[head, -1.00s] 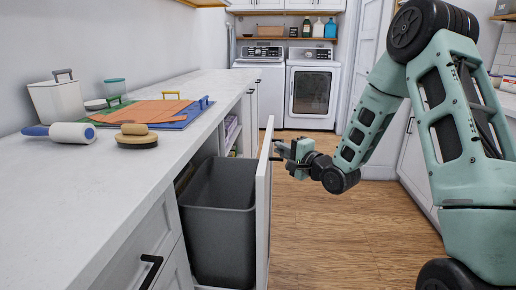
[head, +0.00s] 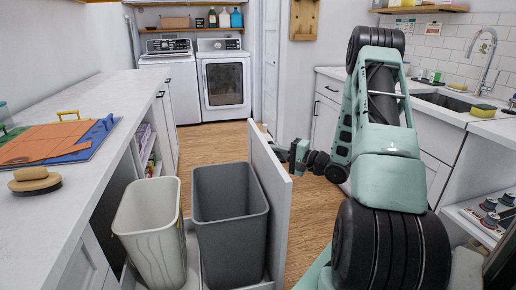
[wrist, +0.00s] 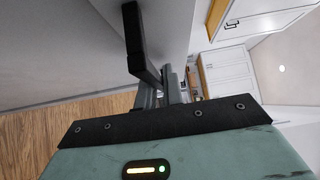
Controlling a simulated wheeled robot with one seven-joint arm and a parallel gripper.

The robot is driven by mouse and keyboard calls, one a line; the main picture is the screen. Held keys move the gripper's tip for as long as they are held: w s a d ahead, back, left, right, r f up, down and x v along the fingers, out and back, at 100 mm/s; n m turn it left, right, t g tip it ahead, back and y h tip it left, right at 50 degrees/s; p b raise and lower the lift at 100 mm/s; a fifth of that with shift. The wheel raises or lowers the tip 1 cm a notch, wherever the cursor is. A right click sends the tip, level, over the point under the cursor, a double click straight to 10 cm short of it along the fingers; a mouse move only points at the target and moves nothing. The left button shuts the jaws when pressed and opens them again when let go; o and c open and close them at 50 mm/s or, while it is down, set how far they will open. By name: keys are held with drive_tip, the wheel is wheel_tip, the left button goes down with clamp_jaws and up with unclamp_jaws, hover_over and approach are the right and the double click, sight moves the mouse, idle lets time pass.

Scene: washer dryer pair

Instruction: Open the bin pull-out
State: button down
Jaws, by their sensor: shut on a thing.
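The bin pull-out stands out from the island, with its white front panel (head: 269,195) facing right. Behind the panel are a grey bin (head: 230,225) and a pale, wavy-sided bin (head: 150,230), both upright and seemingly empty. My gripper (head: 290,152) is at the outer face of the panel, near its far top edge. In the wrist view, a black bar handle (wrist: 140,45) on the white panel runs down to my gripper's fingers (wrist: 172,88), which are shut on it. The exact grip is partly hidden.
Cutting boards (head: 50,143) and a brush (head: 34,180) lie on the island counter (head: 80,190). A washer and dryer (head: 223,85) stand at the back. A sink counter (head: 450,110) is at the right. Wooden floor (head: 225,145) lies between.

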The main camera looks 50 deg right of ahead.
drive_tip(key=shift+s+d+p, duration=0.2)
drive_tip(key=shift+s+d, duration=0.3)
drive_tip(key=shift+d, duration=0.25)
drive_tip(key=shift+s+d+p, duration=0.2)
drive_tip(key=shift+s+d, duration=0.3)
drive_tip(key=shift+d, duration=0.2)
drive_tip(key=c, duration=1.5)
unclamp_jaws()
drive_tip(key=s+d, duration=0.1)
drive_tip(key=s, duration=0.4)
drive_tip(key=s+d, duration=0.1)
drive_tip(key=s, duration=0.5)
drive_tip(key=s+d, duration=0.1)
drive_tip(key=s, duration=0.5)
drive_tip(key=shift+d, duration=0.25)
